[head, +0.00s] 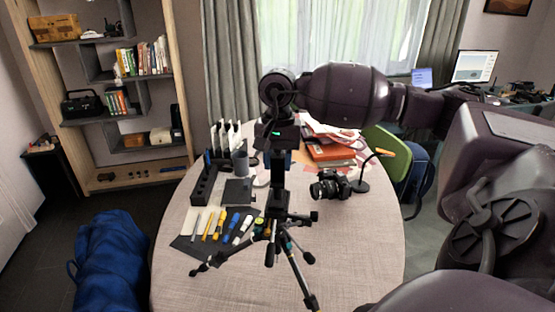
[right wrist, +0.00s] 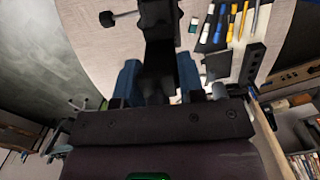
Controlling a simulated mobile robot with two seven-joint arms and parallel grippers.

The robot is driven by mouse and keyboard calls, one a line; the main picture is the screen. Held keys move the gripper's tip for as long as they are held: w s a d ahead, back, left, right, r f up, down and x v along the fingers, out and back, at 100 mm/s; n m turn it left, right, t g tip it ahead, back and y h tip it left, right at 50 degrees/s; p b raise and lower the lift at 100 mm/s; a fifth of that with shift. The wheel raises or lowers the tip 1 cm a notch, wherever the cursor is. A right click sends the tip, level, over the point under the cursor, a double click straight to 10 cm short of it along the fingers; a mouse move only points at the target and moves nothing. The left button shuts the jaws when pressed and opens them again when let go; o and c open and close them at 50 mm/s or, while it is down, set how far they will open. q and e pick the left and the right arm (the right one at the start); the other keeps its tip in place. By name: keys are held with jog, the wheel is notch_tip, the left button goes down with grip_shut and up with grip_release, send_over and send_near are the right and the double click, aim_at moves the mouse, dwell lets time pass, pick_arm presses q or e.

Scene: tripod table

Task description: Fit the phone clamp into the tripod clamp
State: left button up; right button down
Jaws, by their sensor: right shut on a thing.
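The small tripod (head: 291,246) stands on the round table with its dark legs spread. The black tripod clamp (head: 279,208) is at its top. My right gripper (head: 279,158) comes down from above and is shut on a black part, which I take to be the phone clamp (head: 278,184). In the right wrist view the phone clamp (right wrist: 157,50) lies between the blue fingers of my right gripper (right wrist: 159,80). The phone clamp is right over the tripod clamp in the head view; I cannot tell whether they touch or are joined. My left gripper is not in view.
The table (head: 352,245) has a pen mat (head: 190,247) at left, a black organizer (head: 203,187), a camera (head: 331,186) at right and red books (head: 331,151) behind. The table's front right is clear. A blue bag (head: 112,262) stands left of it.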

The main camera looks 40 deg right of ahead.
jog(key=shift+f, duration=0.2)
jog(key=c, duration=0.7)
grip_release()
jog(key=shift+o, duration=0.2)
jog(key=shift+r, duration=0.1)
jog(key=shift+r, duration=0.25)
jog(key=r, duration=0.9)
jog(key=shift+w+d+b, duration=0.2)
jog(key=shift+b, duration=0.15)
jog(key=shift+r, duration=0.55)
